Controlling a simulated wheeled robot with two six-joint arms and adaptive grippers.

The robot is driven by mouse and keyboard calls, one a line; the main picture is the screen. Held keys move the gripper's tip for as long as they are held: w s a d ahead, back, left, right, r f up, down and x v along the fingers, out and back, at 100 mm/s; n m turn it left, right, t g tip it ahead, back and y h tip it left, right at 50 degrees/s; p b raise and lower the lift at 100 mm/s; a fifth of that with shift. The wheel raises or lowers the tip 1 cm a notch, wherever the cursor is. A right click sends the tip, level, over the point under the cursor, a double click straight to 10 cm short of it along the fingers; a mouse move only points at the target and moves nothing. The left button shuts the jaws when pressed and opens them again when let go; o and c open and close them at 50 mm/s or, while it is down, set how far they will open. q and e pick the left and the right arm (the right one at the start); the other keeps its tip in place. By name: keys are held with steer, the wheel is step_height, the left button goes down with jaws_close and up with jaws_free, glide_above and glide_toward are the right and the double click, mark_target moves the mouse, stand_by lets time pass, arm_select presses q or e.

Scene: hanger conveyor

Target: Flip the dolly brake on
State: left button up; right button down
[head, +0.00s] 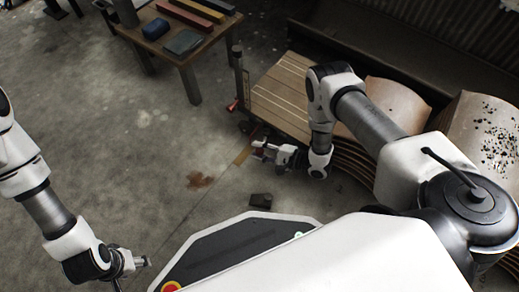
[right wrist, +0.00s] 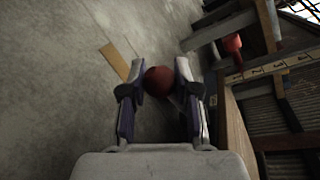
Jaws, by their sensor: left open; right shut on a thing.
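The dolly (head: 282,98) is a low cart with a wooden plank deck, right of centre in the head view. Its wooden edge also shows at the right of the right wrist view (right wrist: 232,125). My right gripper (head: 257,150) is low beside the dolly's near end. In the right wrist view its fingers (right wrist: 160,76) are closed around a round red knob (right wrist: 158,81), probably the brake lever's; the lever beneath is mostly hidden. My left gripper (head: 142,262) is open and empty over the floor at lower left, far from the dolly.
Another red part (right wrist: 232,44) sits by the dolly's frame. A wooden table (head: 180,45) with coloured bars and a blue block stands at the back. Large curved brown panels (head: 398,103) stand right of the dolly. A small dark block (head: 260,201) lies on the floor. Left floor is clear.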

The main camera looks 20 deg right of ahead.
steer(key=c, duration=0.8)
jaws_free()
steer(key=v, duration=0.7)
steer(key=shift+s+d, duration=0.15)
steer(key=shift+s, duration=0.05)
